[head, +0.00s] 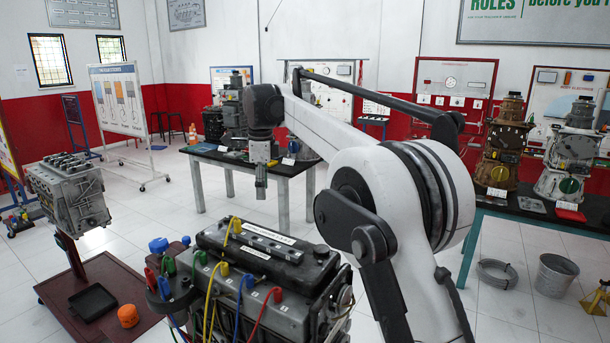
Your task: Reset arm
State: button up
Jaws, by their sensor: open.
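My arm (333,125) rises from the lower right, bends at a large round joint and reaches back to the left. My gripper (261,188) hangs from its end, pointing down, and appears in front of the far black-topped table. It is open, with nothing seen in it. It looks apart from the engine below it in the picture. The gap between its fingers is too small to make out.
An engine with coloured leads (270,262) stands close in front, below the arm. Another engine (68,195) is on a stand at left. A table (205,152) stands behind, and a bench (535,212) at right holds engine parts. A bucket (555,275) stands on the floor.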

jog(key=s+d+n+t+b, duration=0.3)
jog(key=s+d+n+b, duration=0.45)
jog(key=s+d, duration=1.35)
jog(key=s+d+f+n+t+b, duration=0.1)
jog(key=s+d+f+n, duration=0.4)
jog(key=s+f, duration=0.5)
jog(key=s+d+f+n+t+b, duration=0.2)
jog(key=s+d+f+n, duration=0.3)
jog(key=s+f, duration=0.5)
jog(key=s+d, duration=0.2)
jog(key=s, duration=0.1)
jog(key=shift+f, duration=0.15)
